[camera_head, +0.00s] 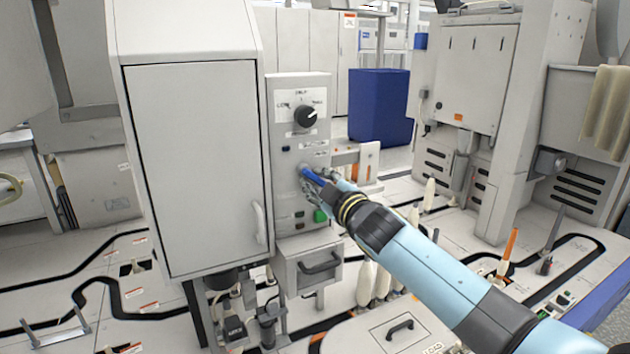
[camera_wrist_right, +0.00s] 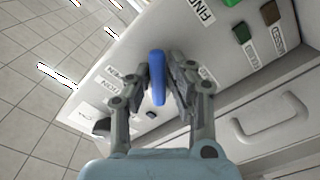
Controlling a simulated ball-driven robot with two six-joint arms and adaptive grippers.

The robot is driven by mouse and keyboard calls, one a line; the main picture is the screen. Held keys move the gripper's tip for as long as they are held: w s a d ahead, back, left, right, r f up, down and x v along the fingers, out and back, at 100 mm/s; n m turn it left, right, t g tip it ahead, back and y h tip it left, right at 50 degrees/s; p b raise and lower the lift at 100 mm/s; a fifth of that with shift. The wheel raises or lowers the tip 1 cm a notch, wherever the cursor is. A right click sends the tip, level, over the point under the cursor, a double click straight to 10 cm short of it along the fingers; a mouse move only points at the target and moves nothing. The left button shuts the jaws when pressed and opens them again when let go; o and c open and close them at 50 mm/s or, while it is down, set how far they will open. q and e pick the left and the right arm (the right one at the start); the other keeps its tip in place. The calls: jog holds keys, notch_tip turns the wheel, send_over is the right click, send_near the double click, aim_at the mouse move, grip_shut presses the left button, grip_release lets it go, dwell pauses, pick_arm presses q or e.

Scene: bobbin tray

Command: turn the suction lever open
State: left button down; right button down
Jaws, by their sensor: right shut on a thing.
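The suction lever is a blue handle (camera_head: 313,176) on the front of a grey control panel (camera_head: 283,213). In the right wrist view the blue lever (camera_wrist_right: 157,75) stands between the two fingers of my right gripper (camera_wrist_right: 162,85), which is shut on it. In the head view my right gripper (camera_head: 316,184) reaches the panel from the lower right and partly covers the lever's mount. My left gripper is not in view.
A black knob (camera_head: 305,116) sits above the lever. A green button (camera_head: 320,215) is below it, close to my gripper. A large grey cabinet (camera_head: 195,160) stands left of the panel. A drawer with a dark handle (camera_head: 320,264) is beneath.

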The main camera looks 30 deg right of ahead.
jog(key=n, duration=0.1)
jog(key=r+n+p, duration=0.1)
jog(key=n, duration=0.1)
jog(key=r+n, duration=0.1)
jog(key=shift+w+d+n, duration=0.1)
jog(key=shift+d+n, duration=0.2)
jog(key=shift+d, duration=0.05)
jog(key=shift+d+r+n+p, duration=0.15)
jog(key=shift+n+p, duration=0.15)
jog(key=shift+n, duration=0.5)
jog(key=shift+a+r+n+p, duration=0.15)
jog(key=shift+n+p, duration=0.15)
jog(key=shift+n, duration=0.8)
